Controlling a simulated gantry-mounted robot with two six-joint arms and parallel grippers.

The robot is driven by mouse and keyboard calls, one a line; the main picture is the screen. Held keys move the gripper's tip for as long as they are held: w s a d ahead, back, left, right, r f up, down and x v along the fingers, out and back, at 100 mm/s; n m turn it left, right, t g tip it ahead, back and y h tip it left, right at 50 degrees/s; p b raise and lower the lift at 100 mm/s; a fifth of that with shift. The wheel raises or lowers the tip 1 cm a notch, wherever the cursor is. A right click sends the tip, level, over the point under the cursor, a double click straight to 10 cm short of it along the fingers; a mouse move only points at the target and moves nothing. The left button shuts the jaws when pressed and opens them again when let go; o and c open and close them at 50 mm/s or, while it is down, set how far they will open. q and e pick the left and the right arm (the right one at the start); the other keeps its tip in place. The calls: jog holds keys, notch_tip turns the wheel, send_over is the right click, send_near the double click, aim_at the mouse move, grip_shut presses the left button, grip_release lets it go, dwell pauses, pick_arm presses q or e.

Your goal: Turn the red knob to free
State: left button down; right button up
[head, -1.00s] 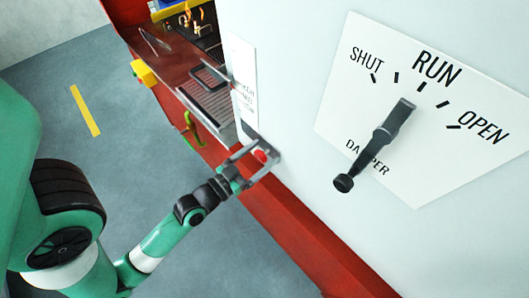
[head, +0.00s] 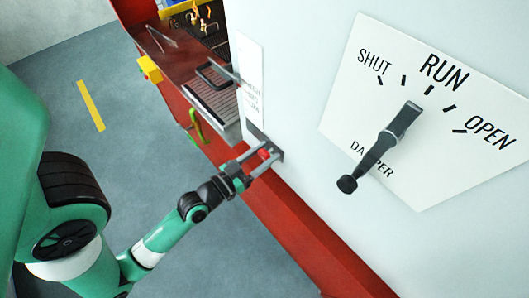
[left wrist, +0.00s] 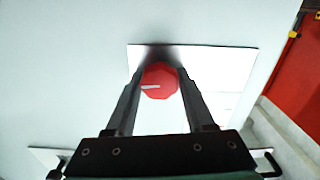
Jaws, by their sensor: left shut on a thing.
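The red knob (left wrist: 160,80) sits on a pale plate (left wrist: 228,70) on the white cabinet wall. It is faceted, with a white pointer mark toward the left in the left wrist view. My left gripper (left wrist: 160,82) is shut on the knob, one finger on each side. In the head view the knob (head: 264,154) shows between the fingers of the left gripper (head: 265,157). Any lettering around the knob cannot be read. My right gripper is not in view.
A large damper dial (head: 440,160) with a black lever (head: 385,140) is on the white wall at the right. A red base (head: 310,235) runs below. A metal conveyor tray (head: 212,100) with a green handle (head: 197,127) lies beyond.

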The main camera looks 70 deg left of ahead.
pick_arm(q)
jog(key=n, duration=0.4)
jog(key=shift+p, duration=0.35)
jog(key=n, duration=0.4)
jog(key=shift+a+n, duration=0.1)
jog(key=shift+n, duration=0.3)
jog(key=n+p, duration=0.1)
jog(key=n, duration=0.3)
jog(key=shift+f, duration=0.1)
jog(key=shift+f+n, duration=0.1)
jog(key=shift+n, duration=1.8)
jog(key=shift+s, duration=0.1)
jog(key=shift+c, duration=1.3)
grip_release()
